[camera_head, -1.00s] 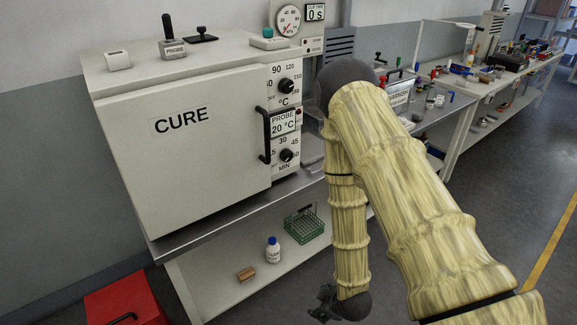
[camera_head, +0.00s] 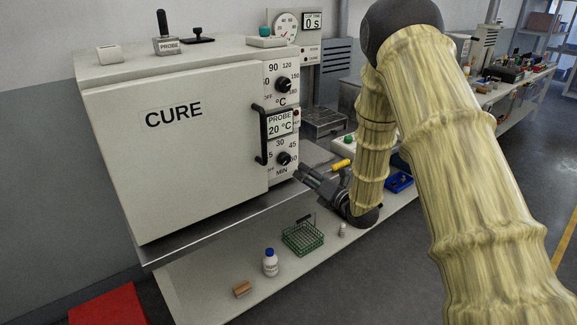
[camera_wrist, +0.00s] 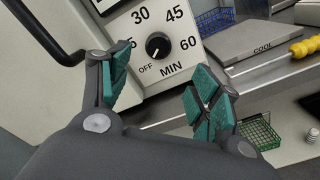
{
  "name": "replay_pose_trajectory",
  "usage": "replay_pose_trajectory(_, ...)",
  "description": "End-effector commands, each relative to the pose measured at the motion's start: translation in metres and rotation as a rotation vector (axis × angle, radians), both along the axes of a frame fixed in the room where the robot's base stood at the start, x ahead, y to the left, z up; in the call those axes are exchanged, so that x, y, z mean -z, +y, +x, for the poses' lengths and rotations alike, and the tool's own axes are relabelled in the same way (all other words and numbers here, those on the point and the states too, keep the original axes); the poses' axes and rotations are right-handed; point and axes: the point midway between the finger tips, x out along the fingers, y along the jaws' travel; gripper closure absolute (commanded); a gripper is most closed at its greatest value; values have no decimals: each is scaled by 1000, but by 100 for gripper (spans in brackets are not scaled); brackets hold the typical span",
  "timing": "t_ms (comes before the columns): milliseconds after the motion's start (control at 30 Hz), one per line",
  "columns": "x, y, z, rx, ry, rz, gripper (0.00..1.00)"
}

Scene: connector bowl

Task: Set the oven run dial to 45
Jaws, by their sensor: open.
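The run dial (camera_head: 284,158), a black knob marked MIN, is at the lower part of the cream CURE oven's right-hand panel. In the wrist view the dial (camera_wrist: 158,45) has marks 30, 45, 60 and OFF around it, and its white pointer line seems to lean towards OFF. My gripper (camera_head: 299,173) is just below and right of the dial in the head view. In the wrist view my open gripper (camera_wrist: 160,72) has its green-padded fingers wide apart, with the dial seen between and beyond them. Nothing is between the fingers; they look clear of the dial.
A black door handle (camera_head: 262,135) stands out left of the dial. A temperature dial (camera_head: 283,85) and a PROBE 20 °C display (camera_head: 280,123) are above it. Below is a shelf with a green wire basket (camera_head: 303,238) and a white bottle (camera_head: 270,263).

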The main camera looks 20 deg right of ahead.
Motion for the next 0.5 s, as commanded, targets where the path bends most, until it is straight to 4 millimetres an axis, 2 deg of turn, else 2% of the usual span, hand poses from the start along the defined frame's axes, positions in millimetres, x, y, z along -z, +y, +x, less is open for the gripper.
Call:
replay_pose_trajectory(233, -6, 4, 18, -5, -21, -20, 37)
replay_pose_trajectory(500, -7, 19, 58, -4, -19, -18, 37)
